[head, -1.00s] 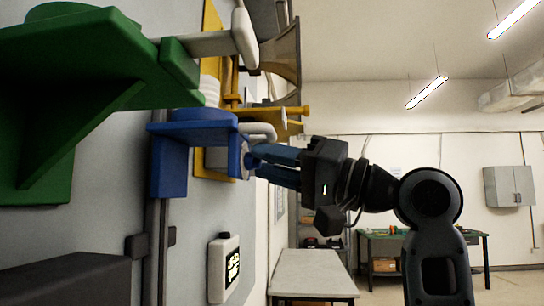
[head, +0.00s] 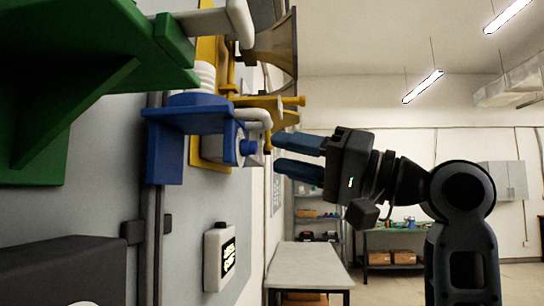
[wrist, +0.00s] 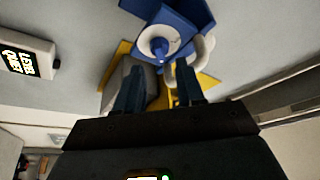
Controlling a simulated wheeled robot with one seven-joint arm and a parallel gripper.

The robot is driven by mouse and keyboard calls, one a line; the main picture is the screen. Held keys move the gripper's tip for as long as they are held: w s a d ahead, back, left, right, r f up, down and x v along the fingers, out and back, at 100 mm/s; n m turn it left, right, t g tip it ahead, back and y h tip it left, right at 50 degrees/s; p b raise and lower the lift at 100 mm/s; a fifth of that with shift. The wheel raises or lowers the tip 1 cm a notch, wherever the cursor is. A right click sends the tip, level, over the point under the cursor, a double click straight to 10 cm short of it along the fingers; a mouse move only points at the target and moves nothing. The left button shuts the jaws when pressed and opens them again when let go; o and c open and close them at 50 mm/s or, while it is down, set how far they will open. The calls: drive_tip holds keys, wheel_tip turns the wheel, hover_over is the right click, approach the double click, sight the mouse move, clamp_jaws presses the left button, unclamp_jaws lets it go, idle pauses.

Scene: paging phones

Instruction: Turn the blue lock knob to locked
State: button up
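The blue lock knob (head: 247,147) sticks out from the front of a blue wall bracket (head: 166,150) in the head view. In the wrist view the knob (wrist: 159,46) sits on a round white dial, with the blue bracket (wrist: 190,15) behind it. My gripper (head: 277,155) is open, its two blue fingers apart and empty. The fingertips are a short way to the right of the knob in the head view, not touching it. In the wrist view my gripper (wrist: 160,75) has its fingertips below the knob. The knob's lock marking cannot be read.
A green bracket (head: 85,75) juts from the wall at upper left. Yellow parts (head: 270,103) and a horn (head: 276,52) lie beyond the blue bracket. A white box with a dark display (head: 219,257) hangs below. Open room lies to the right, with a table (head: 308,266).

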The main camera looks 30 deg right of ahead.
drive_tip(key=v, duration=0.4)
drive_tip(key=shift+b, duration=0.3)
drive_tip(key=shift+w+f, duration=0.1)
drive_tip(key=w+f+m+t+h, duration=0.3)
drive_tip(key=f+m+h, duration=0.3)
drive_tip(key=f, duration=1.3)
drive_tip(key=s+f+m+g+h, duration=0.1)
drive_tip(key=s+f+h, duration=0.2)
drive_tip(key=f, duration=0.5)
drive_tip(key=s+f+h, duration=0.2)
drive_tip(key=s+f, duration=0.1)
drive_tip(key=f, duration=0.5)
drive_tip(key=s+a+f+g+h, duration=0.1)
drive_tip(key=s+f+h, duration=0.1)
drive_tip(key=s+f, duration=0.45)
drive_tip(key=s+a+f+n+g, duration=0.1)
drive_tip(key=s+a+f+n, duration=0.1)
drive_tip(key=s, duration=1)
drive_tip(key=s+a+f+n+g, duration=0.2)
drive_tip(key=s+f+n, duration=0.2)
drive_tip(key=s+n, duration=0.3)
drive_tip(key=s, duration=0.5)
drive_tip(key=shift+s+a, duration=0.15)
